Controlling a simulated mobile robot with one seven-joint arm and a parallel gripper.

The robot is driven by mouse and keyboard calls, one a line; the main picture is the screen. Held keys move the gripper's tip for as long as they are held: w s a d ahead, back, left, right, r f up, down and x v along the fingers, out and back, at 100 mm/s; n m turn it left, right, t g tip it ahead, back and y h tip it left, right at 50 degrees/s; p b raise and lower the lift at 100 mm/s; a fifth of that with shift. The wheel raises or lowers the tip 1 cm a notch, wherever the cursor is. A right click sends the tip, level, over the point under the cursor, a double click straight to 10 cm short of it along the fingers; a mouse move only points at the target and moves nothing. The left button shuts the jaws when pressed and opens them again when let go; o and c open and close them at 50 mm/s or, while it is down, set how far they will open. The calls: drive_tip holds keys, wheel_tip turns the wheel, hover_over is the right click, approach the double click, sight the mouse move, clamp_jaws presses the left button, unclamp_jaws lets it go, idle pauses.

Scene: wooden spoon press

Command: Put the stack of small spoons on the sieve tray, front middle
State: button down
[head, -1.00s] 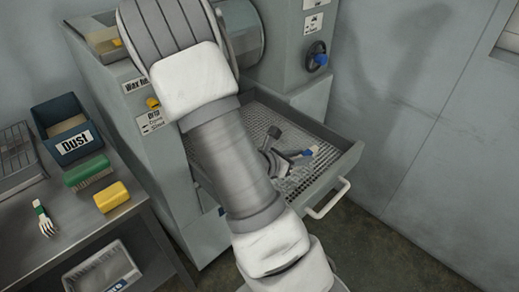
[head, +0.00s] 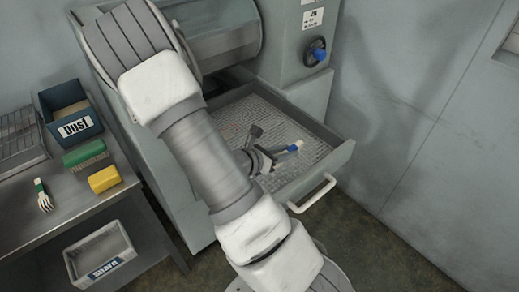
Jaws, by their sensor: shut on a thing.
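The sieve tray (head: 235,113) is a pulled-out drawer with a mesh floor and grey walls, in the middle of the head view. My gripper (head: 279,153) is over its front part. It is shut on the stack of small spoons (head: 299,144), of which a blue band and a pale wooden end show on the right side of the fingers. The rest of the stack is hidden by the gripper. I cannot tell whether the stack touches the mesh. My arm covers the tray's left side and front left corner.
A white handle (head: 314,195) sticks out from the tray's front. At left, a metal table bears a blue "Dust" box (head: 72,122), a green brush (head: 84,153), a yellow block (head: 104,179) and a green-banded bundle of forks (head: 43,196). A grey bin (head: 98,252) stands below.

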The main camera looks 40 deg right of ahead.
drive_tip(key=w+f, duration=0.2)
drive_tip(key=w, duration=0.1)
drive_tip(key=w+f, duration=0.2)
drive_tip(key=w, duration=0.1)
drive_tip(key=w+f+b, duration=0.1)
drive_tip(key=w+f, duration=0.1)
drive_tip(key=w, duration=0.1)
drive_tip(key=shift+w+d, duration=0.25)
drive_tip(key=shift+d, duration=0.05)
drive_tip(key=shift+f+b, duration=0.6)
drive_tip(key=shift+f, duration=1.3)
drive_tip(key=shift+f, duration=0.2)
drive_tip(key=c, duration=0.6)
unclamp_jaws()
drive_tip(key=shift+r, duration=0.1)
drive_tip(key=shift+r, duration=0.1)
